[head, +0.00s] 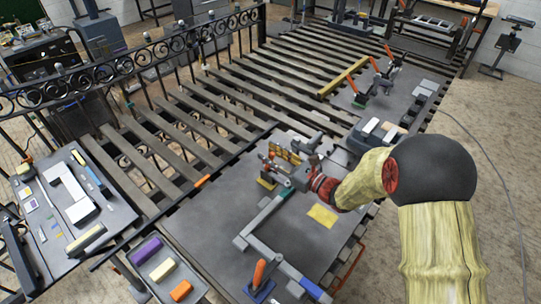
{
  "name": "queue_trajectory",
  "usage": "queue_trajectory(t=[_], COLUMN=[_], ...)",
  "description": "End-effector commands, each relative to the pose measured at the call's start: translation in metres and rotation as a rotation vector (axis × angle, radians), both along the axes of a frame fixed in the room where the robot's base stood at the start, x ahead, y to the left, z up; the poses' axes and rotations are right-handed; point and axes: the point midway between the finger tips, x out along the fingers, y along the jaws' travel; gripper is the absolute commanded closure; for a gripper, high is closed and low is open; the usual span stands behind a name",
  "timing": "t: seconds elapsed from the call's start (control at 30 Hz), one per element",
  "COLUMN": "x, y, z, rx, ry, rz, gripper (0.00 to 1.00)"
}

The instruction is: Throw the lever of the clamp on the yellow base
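The yellow base (266,183) shows as a small yellow patch on the dark plate of the slatted table, just left of my wrist. The clamp (272,171) on it is small, with red and grey parts, and my arm's end crowds it from the right. The position of its lever is too small to tell. My gripper (287,165) is at the clamp, small and partly hidden by my own wrist. I cannot tell whether its fingers touch the lever or are open or shut.
A clamp on a blue base (260,291) with an orange handle stands at the front. Grey bars (262,218) lie between. A yellow sheet (322,215) lies under my forearm. More orange-handled clamps (378,72) stand at the back. A black scroll railing (120,70) runs along the left.

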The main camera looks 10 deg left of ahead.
Motion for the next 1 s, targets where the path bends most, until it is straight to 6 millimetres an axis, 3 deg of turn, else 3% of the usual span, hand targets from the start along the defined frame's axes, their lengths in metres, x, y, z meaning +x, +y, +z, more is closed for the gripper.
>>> queue_trajectory(t=[0.27,0.83,1.0], x=[0.001,0.0007,0.0008], y=[0.0016,0.0016,0.0015], z=[0.0003,0.0002,0.0002], rx=[0.0,0.0,0.0], ry=[0.0,0.0,0.0], rz=[0.0,0.0,0.0], gripper=[0.68,1.0,1.0])
